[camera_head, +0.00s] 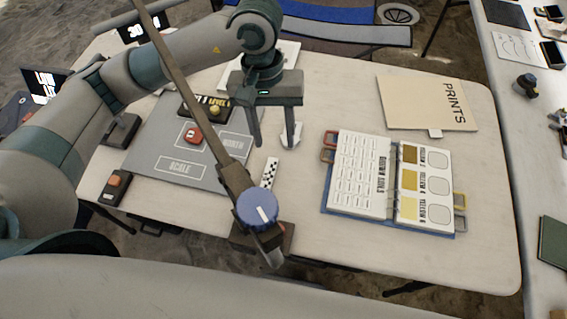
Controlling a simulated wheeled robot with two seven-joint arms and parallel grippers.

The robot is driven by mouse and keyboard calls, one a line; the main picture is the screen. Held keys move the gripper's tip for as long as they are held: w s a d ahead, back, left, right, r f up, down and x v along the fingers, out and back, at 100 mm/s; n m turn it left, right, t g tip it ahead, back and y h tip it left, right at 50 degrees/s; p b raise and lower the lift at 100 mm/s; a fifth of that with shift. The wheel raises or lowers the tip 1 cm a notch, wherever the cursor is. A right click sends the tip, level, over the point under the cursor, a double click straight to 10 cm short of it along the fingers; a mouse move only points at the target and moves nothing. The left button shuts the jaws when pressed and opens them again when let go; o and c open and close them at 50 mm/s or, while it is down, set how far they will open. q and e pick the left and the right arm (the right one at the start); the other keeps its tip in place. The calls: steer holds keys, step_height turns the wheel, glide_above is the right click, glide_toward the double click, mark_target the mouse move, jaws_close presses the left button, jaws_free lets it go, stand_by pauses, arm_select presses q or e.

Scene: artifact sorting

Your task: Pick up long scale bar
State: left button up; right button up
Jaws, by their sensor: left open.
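A black-and-white checkered scale bar (269,172) lies on the white table (320,95), just right of the grey mat (150,148). It lies lengthwise away from me, and the brown stand arm passes close to its left side. My left gripper (272,140) points down with its two fingers apart and empty. In the picture its fingertips are just beyond the far end of the bar. Their height above the table is hard to tell. My right gripper is not in view.
A brown stand arm (183,85) with a blue knob (257,209) slants across the near workspace. The mat has outlines marked SCALE and NORTH and a red piece (193,134). A binder (357,172) and a PRINTS folder (428,102) lie at right. The table's right front is clear.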

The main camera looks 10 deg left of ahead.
arm_select(q)
steer(key=shift+w+a+r+m+t+y, duration=0.2)
steer(key=shift+w+a+m+t+y, duration=0.1)
steer(key=shift+w+a+m+t, duration=0.15)
steer(key=shift+w+a+r+m+t+y, duration=0.2)
steer(key=shift+w+a+m+t+y, duration=0.1)
steer(key=shift+w+m, duration=0.2)
arm_select(e)
steer(key=shift+s+a, duration=0.25)
steer(key=shift+a, duration=0.35)
arm_select(q)
steer(key=shift+f, duration=0.15)
arm_select(e)
steer(key=shift+s+d, duration=0.1)
arm_select(q)
steer(key=p, duration=0.4)
glide_above(272, 168)
step_height(272, 168, down, 12)
arm_select(e)
steer(key=s+d+f+g+h, duration=0.1)
steer(key=s+d+g, duration=0.2)
steer(key=s, duration=0.9)
steer(key=shift+s+d+f+g, duration=0.3)
steer(key=shift+s+d, duration=0.05)
steer(key=shift+d, duration=0.75)
steer(key=shift+r, duration=0.1)
